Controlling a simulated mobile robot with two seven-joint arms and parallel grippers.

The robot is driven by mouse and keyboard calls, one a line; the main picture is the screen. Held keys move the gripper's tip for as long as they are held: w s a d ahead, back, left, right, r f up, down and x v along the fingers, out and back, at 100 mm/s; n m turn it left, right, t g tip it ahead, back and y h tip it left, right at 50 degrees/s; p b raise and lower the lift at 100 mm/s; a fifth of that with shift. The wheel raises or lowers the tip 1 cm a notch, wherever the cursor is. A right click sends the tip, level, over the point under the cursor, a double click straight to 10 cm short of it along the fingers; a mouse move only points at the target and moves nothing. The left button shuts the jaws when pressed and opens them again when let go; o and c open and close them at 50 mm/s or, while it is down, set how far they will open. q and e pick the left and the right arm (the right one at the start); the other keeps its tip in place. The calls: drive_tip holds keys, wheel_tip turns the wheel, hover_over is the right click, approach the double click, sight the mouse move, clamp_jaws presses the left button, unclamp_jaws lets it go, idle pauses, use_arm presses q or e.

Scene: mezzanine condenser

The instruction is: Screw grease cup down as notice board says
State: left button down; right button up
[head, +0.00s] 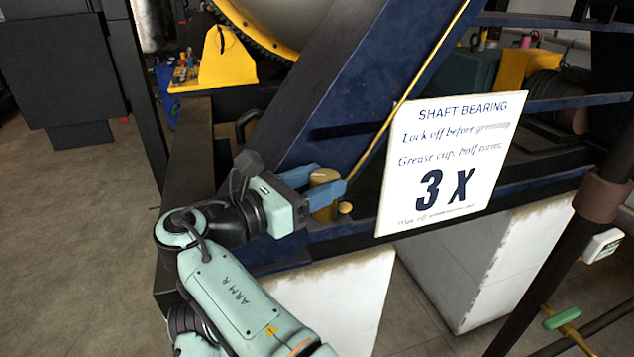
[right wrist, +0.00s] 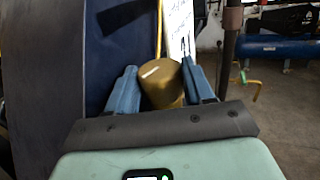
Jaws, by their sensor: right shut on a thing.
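The brass grease cup (head: 323,178) stands at the foot of the blue slanted frame in the head view. My right gripper (head: 328,187) has its blue fingers on either side of the cup and is shut on it. In the right wrist view the cup (right wrist: 162,82) shows between the two fingertips (right wrist: 160,88). The white notice board (head: 447,160) is just right of the gripper. It reads "SHAFT BEARING", "Lock off before greasing", "Grease cup, half turns: 3 X"; the small bottom line is hard to read. My left gripper is not in view.
A thin brass pipe (head: 405,95) runs up the blue slanted frame (head: 350,85) behind the cup. A small brass knob (head: 345,208) sits beside the cup. A dark post (head: 560,245) and a green-handled valve (head: 561,317) stand at right. Open floor (head: 80,230) lies at left.

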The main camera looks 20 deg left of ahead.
idle(0.5)
drive_tip(key=o, duration=1)
drive_tip(key=shift+o, duration=0.2)
drive_tip(key=shift+d, duration=0.15)
